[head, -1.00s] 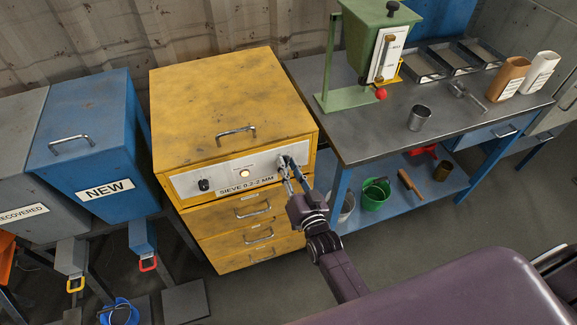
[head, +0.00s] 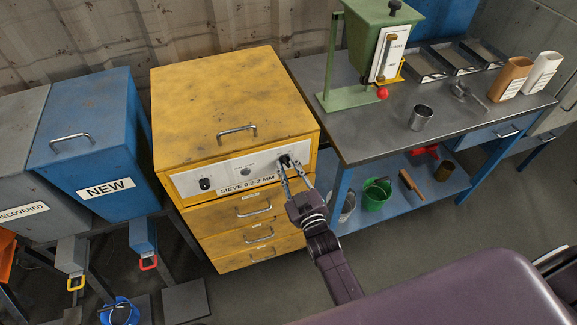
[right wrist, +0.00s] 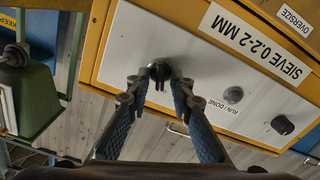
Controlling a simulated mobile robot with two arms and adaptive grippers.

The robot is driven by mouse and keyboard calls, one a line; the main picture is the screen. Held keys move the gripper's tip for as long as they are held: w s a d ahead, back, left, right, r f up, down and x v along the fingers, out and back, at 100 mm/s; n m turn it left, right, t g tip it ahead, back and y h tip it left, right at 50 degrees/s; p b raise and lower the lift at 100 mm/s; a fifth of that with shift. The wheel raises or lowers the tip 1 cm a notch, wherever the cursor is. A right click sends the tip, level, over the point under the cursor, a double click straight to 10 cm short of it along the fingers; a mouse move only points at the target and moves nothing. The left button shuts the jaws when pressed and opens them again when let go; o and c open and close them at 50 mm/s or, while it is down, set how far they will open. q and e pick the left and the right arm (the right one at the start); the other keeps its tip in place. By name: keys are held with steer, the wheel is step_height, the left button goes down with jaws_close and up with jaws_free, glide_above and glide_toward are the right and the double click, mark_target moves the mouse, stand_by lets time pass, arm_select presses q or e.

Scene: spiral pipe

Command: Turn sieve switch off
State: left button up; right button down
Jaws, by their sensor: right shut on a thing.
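The yellow sieve cabinet (head: 232,100) stands in the middle of the head view, with a pale control panel on its front. The black sieve switch (head: 287,161) is at the panel's right end; it also shows in the right wrist view (right wrist: 160,71). My right gripper (head: 289,172) is at the panel, its fingertips on either side of the switch and shut on it. The RUN / DONE lamp (right wrist: 233,95) is dark, also in the head view (head: 245,171). A second black knob (head: 205,184) sits at the panel's left end. My left gripper is not in view.
A blue NEW bin (head: 88,145) stands left of the cabinet. A grey workbench (head: 385,140) stands at the right with a green hopper (head: 375,40), a metal cup (head: 421,117) and trays. A green bucket (head: 376,194) sits on its lower shelf.

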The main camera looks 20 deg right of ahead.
steer(key=shift+f+n, duration=0.1)
steer(key=shift+n, duration=0.7)
steer(key=c, duration=2.1)
jaws_free()
steer(key=shift+s, duration=0.15)
steer(key=s, duration=1.2)
steer(key=shift+d, duration=0.15)
steer(key=shift+w, duration=0.1)
